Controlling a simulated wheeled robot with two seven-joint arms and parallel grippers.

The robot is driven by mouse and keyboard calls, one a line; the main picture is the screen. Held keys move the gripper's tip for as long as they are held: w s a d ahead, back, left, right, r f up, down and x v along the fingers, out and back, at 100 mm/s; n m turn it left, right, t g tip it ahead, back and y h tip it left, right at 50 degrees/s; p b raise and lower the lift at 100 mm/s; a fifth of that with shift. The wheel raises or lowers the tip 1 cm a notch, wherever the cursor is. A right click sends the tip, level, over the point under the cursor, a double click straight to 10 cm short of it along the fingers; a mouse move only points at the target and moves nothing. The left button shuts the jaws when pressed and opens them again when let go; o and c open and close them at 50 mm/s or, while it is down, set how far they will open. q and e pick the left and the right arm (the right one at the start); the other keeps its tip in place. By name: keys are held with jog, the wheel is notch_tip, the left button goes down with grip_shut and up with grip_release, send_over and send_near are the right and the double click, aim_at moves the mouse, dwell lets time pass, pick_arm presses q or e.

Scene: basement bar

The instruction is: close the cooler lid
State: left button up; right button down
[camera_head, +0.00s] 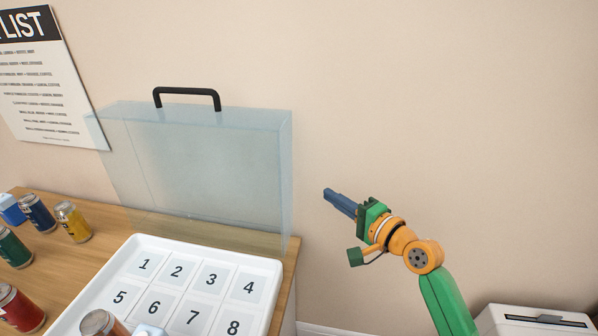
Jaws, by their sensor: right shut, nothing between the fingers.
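The clear bluish cooler lid (205,165) stands upright and open against the back of the white numbered tray of the cooler (205,252). Its black handle (188,91) is on the top edge. My right gripper (328,193) is to the right of the lid, apart from it, with blue fingers shut and pointing left toward it. Nothing is between the fingers. My left gripper is not in view.
The tray's numbered cells show 1 to 8; a can (100,322) sits at its near edge. Several cans, such as a yellow one (73,222) and a red one (18,308), stand on the wooden counter (125,218) at left. A white unit (535,320) is at lower right. A list sign (45,90) is on the wall.

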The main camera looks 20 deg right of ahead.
notch_tip(320, 180, up, 4)
jog(key=a+y, duration=0.1)
jog(key=a, duration=0.1)
jog(key=x, duration=0.9)
jog(key=shift+d+r+t+p, duration=0.15)
jog(key=shift+d+t+p, duration=0.1)
jog(key=shift+t+p, duration=0.15)
jog(key=shift+w+a, duration=0.1)
